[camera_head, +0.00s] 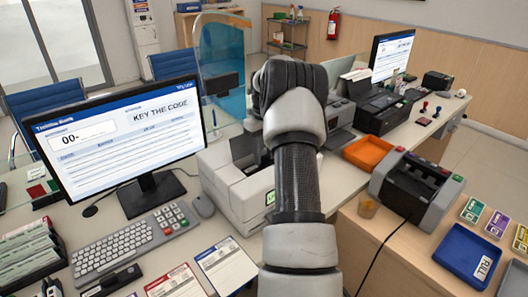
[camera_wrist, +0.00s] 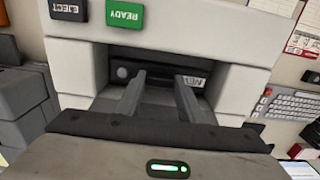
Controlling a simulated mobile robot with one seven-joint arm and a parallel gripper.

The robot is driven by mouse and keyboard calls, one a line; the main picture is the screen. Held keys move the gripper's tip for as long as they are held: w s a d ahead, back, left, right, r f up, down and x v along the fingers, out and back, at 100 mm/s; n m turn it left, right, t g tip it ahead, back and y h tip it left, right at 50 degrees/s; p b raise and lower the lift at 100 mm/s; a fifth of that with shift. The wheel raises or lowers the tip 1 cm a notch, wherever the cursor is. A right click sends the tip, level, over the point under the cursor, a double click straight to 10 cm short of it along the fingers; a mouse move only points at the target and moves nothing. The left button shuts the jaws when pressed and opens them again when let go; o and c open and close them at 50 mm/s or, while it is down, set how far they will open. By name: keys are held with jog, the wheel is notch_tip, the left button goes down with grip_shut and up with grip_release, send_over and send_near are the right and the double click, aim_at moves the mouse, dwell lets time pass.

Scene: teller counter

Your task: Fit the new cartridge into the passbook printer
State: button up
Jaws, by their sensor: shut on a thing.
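The passbook printer (camera_head: 236,192) is a pale, boxy machine on the counter, left of my arm, which covers part of it. In the wrist view its front (camera_wrist: 245,88) surrounds a dark open bay, with a black EJECT label and a green READY label above. The new cartridge (camera_wrist: 195,82), dark with a white "NEW" label, shows inside the bay. My gripper (camera_wrist: 160,77) reaches into the bay and is shut on the cartridge. The exact grip and how deeply the cartridge sits are hard to tell. In the head view my arm hides the gripper and cartridge.
A monitor (camera_head: 122,135) and keyboard (camera_head: 128,245) stand left of the printer. An orange tray (camera_head: 368,153) and a grey counting machine (camera_head: 414,187) lie to the right. A blue tray (camera_head: 462,252) marked FULL is at front right. Room around the printer is tight.

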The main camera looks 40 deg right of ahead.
jog(key=shift+f, duration=0.4)
jog(key=o, duration=1.2)
jog(key=shift+c, duration=0.2)
jog(key=shift+r+p, duration=3.2)
jog(key=shift+r, duration=1.3)
